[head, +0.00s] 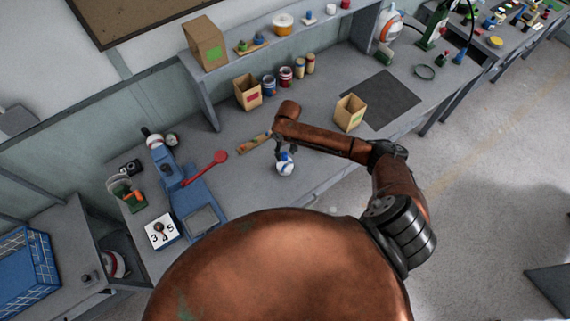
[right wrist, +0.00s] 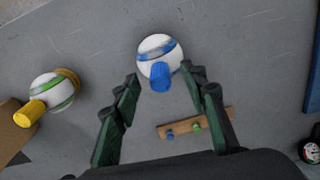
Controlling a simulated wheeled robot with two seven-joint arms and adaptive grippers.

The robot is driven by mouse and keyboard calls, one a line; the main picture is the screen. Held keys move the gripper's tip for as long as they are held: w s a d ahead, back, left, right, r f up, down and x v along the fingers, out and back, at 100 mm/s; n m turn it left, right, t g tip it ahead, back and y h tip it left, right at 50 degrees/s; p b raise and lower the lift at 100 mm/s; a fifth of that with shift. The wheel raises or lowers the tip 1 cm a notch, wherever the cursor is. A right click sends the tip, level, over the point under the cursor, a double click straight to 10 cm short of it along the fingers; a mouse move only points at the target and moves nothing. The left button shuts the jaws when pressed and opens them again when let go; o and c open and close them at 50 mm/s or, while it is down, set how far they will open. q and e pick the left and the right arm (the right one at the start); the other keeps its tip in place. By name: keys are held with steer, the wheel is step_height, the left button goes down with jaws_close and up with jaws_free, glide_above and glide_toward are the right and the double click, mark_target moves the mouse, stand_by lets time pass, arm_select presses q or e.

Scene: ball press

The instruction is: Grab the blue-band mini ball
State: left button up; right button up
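The blue-band mini ball (head: 285,169) is white with a blue band and sits on the grey bench below my right gripper (head: 284,147). In the right wrist view, the ball (right wrist: 150,47) has a blue knob (right wrist: 160,77) pointing toward my gripper. My right gripper's dark green fingers (right wrist: 160,83) are spread apart, with the knob between the tips. I cannot tell whether they touch it. My left gripper is not in view.
A white ball with a green band and yellow knob (right wrist: 52,92) lies left in the right wrist view. A wooden strip with pegs (right wrist: 195,124) lies near the gripper. A blue press with a red lever (head: 205,168) stands left; a cardboard box (head: 350,112) stands right.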

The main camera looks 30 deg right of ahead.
mark_target(286, 155)
steer(key=shift+f, duration=1.85)
steer(key=shift+c, duration=0.5)
jaws_close()
